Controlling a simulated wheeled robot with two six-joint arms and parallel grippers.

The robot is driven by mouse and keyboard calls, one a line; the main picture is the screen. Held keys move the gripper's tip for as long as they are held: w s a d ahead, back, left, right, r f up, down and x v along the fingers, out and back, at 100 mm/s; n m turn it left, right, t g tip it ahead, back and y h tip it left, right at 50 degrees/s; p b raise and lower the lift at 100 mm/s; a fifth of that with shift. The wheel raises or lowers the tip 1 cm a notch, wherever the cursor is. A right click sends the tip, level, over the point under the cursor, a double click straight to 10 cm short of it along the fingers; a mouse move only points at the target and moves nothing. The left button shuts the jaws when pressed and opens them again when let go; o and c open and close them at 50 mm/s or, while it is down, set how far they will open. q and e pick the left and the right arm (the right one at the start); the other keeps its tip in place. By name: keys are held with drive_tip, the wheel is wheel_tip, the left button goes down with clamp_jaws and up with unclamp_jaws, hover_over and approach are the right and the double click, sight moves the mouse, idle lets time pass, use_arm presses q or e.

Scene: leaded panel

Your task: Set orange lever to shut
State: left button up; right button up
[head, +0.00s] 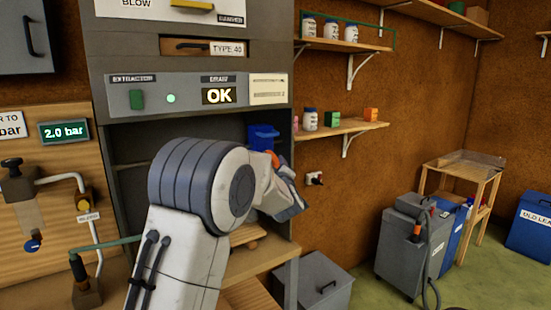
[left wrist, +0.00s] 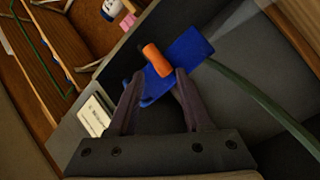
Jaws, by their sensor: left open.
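The orange lever (left wrist: 157,58) shows in the left wrist view as a short rounded orange grip against a blue plate (left wrist: 190,52). My left gripper (left wrist: 158,86) is open, its two dark fingertips on either side of and just short of the orange grip. I cannot tell whether they touch it. In the head view my left arm reaches into the grey cabinet (head: 195,85) bay, and its fingers are mostly hidden by the arm. A bit of orange (head: 272,157) shows there below a blue part (head: 263,138). No lever position label is legible. My right gripper is out of view.
A control panel with an OK display (head: 219,96) is above the bay. A green pipe (head: 110,243) runs at the lower left. Shelves with jars (head: 310,119) are on the wall to the right. A grey bin (head: 318,283) stands below.

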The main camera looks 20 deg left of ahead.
sight(275, 161)
use_arm(q)
drive_tip(key=p+x, duration=0.1)
drive_tip(key=x, duration=0.3)
drive_tip(key=shift+w+r, duration=0.1)
drive_tip(key=shift+w, duration=0.1)
drive_tip(key=shift+w+a+p, duration=0.3)
drive_tip(key=shift+w+p, duration=0.1)
drive_tip(key=shift+w, duration=0.25)
clamp_jaws()
idle(0.7)
